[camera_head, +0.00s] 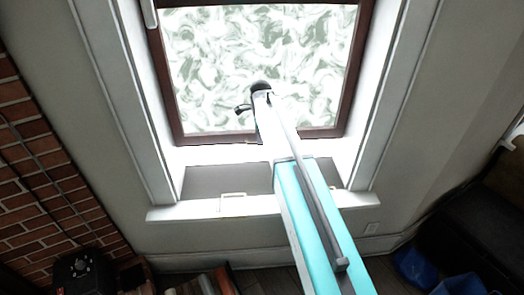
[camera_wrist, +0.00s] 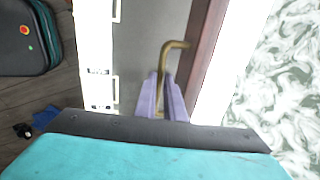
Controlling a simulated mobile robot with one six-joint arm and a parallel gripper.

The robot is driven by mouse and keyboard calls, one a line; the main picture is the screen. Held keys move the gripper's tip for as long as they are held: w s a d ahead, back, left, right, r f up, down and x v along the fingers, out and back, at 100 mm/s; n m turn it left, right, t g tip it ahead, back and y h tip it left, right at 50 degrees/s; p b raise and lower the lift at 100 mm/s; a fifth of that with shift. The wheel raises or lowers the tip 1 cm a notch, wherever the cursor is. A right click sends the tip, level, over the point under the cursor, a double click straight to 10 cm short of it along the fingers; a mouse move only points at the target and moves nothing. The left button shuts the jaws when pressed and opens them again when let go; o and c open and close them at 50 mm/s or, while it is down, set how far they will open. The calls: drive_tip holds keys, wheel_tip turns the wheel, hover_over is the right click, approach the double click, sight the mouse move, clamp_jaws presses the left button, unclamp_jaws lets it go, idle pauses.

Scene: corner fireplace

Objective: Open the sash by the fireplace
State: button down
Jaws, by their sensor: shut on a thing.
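The sash is a window with a dark brown frame (camera_head: 180,95) and patterned white-green glass (camera_head: 215,60), set in a white recess. In the wrist view its brown frame (camera_wrist: 202,40) runs beside a bent brass handle (camera_wrist: 176,44). My gripper (camera_wrist: 165,90) has two pale purple fingers, shut on the lower part of this handle. In the head view my arm reaches up to the bottom of the sash and hides part of its lower rail; the fingers and handle are not visible there. I cannot tell whether the sash stands slightly ajar.
A white sill (camera_head: 230,206) juts out below the recess. White side casings (camera_head: 115,80) flank the window. A brick wall (camera_head: 40,170) stands at left with a black device (camera_head: 80,272) below it. Blue items (camera_head: 455,280) lie on the floor at right.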

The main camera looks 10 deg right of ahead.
wheel_tip(320, 180, up, 10)
drive_tip(key=p, duration=0.1)
drive_tip(key=shift+w+p, duration=0.25)
drive_tip(key=shift+p, duration=0.05)
drive_tip(key=c, duration=1.8)
unclamp_jaws()
drive_tip(key=shift+f, duration=0.15)
drive_tip(key=shift+c, duration=0.2)
drive_tip(key=shift+s, duration=0.1)
wheel_tip(320, 180, up, 14)
drive_tip(key=s+b, duration=0.2)
drive_tip(key=b, duration=0.2)
drive_tip(key=shift+s+a+f, duration=0.15)
drive_tip(key=shift+s+f, duration=0.1)
drive_tip(key=shift+s, duration=0.05)
